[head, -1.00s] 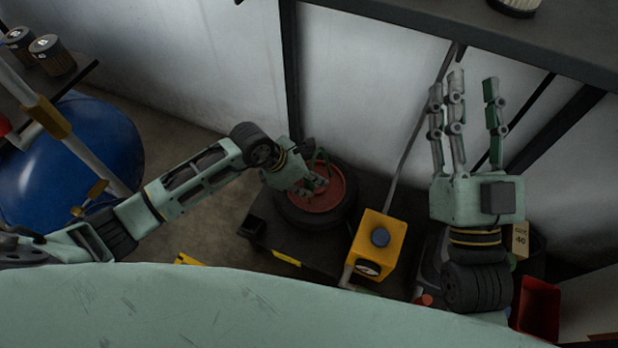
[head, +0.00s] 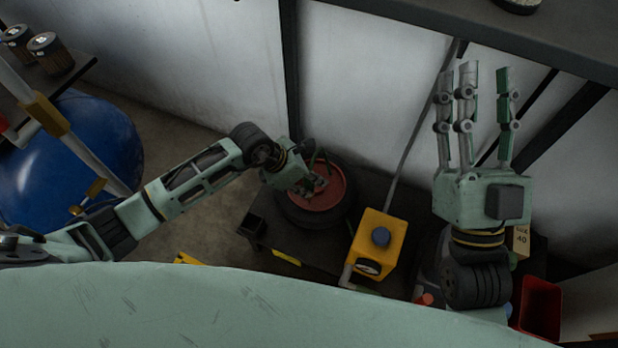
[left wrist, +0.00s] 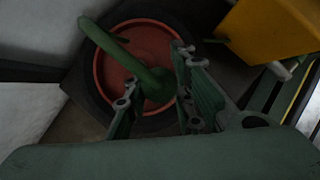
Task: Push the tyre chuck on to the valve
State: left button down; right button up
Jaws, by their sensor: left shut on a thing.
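A black tyre with a red rim (head: 330,196) lies flat on a dark low platform; it also shows in the left wrist view (left wrist: 108,76). My left gripper (head: 318,188) is over the rim. In the left wrist view its fingers (left wrist: 155,102) are closed around the lower end of a dark green curved piece (left wrist: 125,55), which appears to be the tyre chuck with its hose. The valve cannot be made out; fingers and chuck cover that part of the rim. My right gripper (head: 485,72) is raised at the right, fingers spread and empty.
A yellow box (head: 378,243) with a dark knob and gauge stands right of the tyre. A red bin (head: 540,306) is at the lower right. A blue tank (head: 72,160) is at the left. A dark shelf (head: 480,32) crosses the top right.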

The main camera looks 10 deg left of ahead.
pick_arm(q)
jog(key=shift+f+b, duration=0.3)
jog(key=shift+f, duration=0.15)
jog(key=c, duration=1.4)
grip_release()
pick_arm(e)
jog(key=shift+s+d+r+t+y, duration=0.1)
jog(key=shift+s+r+t+y, duration=0.3)
jog(key=shift+s+r+t, duration=0.45)
jog(key=shift+s+r, duration=0.1)
jog(key=shift+s, duration=0.1)
pick_arm(q)
jog(key=v, duration=1.2)
jog(key=shift+a, duration=0.1)
